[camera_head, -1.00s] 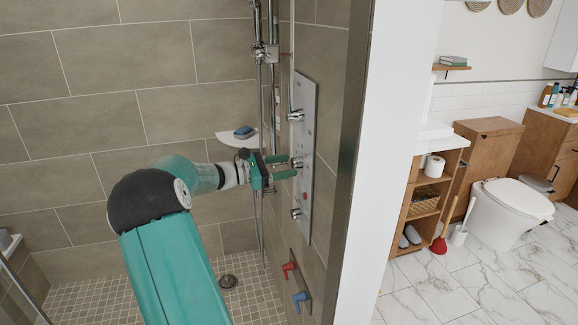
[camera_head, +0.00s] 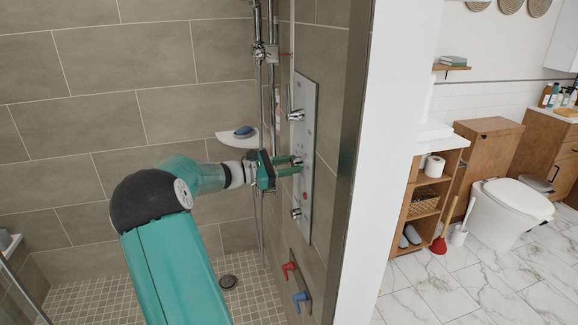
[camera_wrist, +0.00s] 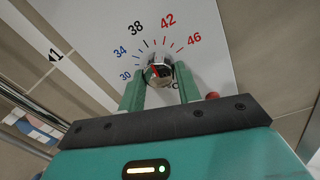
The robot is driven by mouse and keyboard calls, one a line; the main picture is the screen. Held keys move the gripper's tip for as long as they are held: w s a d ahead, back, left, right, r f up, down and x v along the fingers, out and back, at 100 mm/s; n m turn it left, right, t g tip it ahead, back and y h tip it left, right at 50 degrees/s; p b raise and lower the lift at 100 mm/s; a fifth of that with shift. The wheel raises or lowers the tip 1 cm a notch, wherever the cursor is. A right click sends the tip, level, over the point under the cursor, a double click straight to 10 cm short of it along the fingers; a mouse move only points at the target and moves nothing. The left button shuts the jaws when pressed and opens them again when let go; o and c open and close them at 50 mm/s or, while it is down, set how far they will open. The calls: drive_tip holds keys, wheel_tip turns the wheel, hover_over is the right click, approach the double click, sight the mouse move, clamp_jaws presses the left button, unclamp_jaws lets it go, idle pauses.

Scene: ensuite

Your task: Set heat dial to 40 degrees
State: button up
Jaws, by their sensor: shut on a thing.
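The heat dial (camera_wrist: 160,71) is a shiny chrome knob on a pale panel (camera_wrist: 95,28). Around it are marks reading 30, 34 and 38, and 42 and 46 in red. In the head view the panel (camera_head: 309,90) is on the shower wall, and the dial (camera_head: 298,162) is the middle one of three knobs. My gripper (camera_wrist: 158,82) is shut on the dial, one green finger on each side. In the head view my gripper (camera_head: 293,166) reaches it from the left. Which number the dial points to I cannot tell; reflections and the fingers obscure it.
Chrome knobs sit above (camera_head: 296,115) and below (camera_head: 296,213) the dial. A red button (camera_head: 305,196) is close below it. A shower rail (camera_head: 260,90) and corner shelf (camera_head: 235,139) stand behind my gripper. Red (camera_head: 289,268) and blue (camera_head: 301,298) handles are lower down.

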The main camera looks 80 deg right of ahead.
drive_tip(key=shift+m, duration=1.4)
drive_tip(key=o, duration=1)
drive_tip(key=shift+c, duration=0.2)
drive_tip(key=v, duration=1.3)
drive_tip(key=shift+w, duration=0.4)
drive_tip(key=shift+a+f, duration=0.15)
